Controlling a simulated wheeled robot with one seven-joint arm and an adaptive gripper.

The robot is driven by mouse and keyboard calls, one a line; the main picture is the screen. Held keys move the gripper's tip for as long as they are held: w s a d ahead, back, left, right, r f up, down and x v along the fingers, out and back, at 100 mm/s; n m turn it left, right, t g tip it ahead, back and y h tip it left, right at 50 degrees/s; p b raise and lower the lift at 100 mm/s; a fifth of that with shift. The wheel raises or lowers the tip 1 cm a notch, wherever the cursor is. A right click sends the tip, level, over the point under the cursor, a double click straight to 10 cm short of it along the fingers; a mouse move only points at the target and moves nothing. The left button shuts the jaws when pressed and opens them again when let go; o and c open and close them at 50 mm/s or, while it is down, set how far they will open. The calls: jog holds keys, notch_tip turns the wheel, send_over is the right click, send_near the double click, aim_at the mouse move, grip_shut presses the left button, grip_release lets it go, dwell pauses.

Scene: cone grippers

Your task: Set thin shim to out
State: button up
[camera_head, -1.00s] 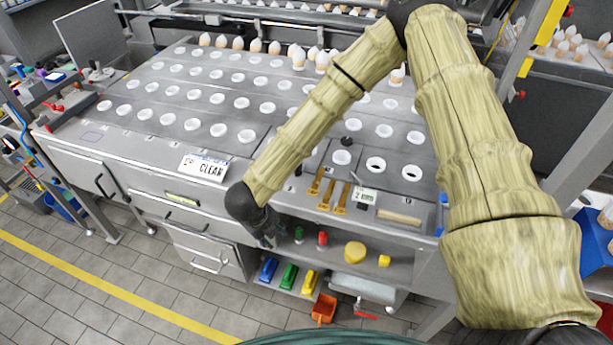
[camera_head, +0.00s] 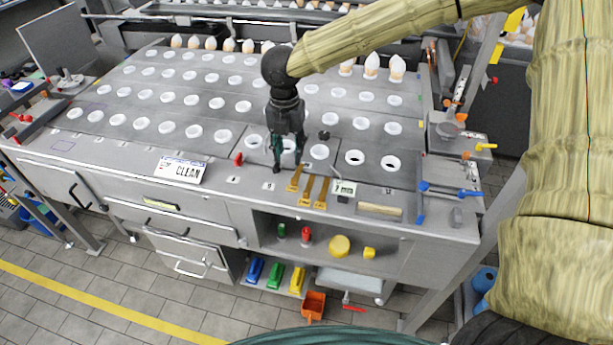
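Three brass-coloured strips lie side by side at the front edge of the bench top: a left strip (camera_head: 295,179), a middle strip (camera_head: 307,190) and a right strip (camera_head: 322,193). I cannot tell which of them, if any, is the thin shim. A small "2 mm" label (camera_head: 344,187) stands just right of them. My gripper (camera_head: 286,162) points down over the bench, behind and slightly left of the strips, apart from them. Its dark fingers look spread, with a white ring (camera_head: 288,146) showing between them. I see nothing held.
The bench top has rows of white rings (camera_head: 355,158) and a "CLEAN" sign (camera_head: 182,170). A red knob (camera_head: 238,159) is left of my gripper, a black knob (camera_head: 324,135) right of it. A wooden bar (camera_head: 380,209) lies at the front right. Egg-shaped cones (camera_head: 371,66) line the back.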

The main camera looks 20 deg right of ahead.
aim_at(294, 178)
jog(key=shift+w+d+f+p, duration=0.15)
jog(key=shift+f+p, duration=0.35)
jog(key=shift+f, duration=1.2)
jog(key=shift+s+d+f+p, duration=0.1)
jog(key=shift+d+f+p, duration=0.3)
jog(key=shift+f, duration=1.25)
jog(key=shift+w+d+f+p, duration=0.1)
jog(key=shift+f+p, duration=0.5)
jog(key=shift+f, duration=1.1)
jog(key=shift+c, duration=0.2)
jog(key=shift+a, duration=0.1)
grip_shut()
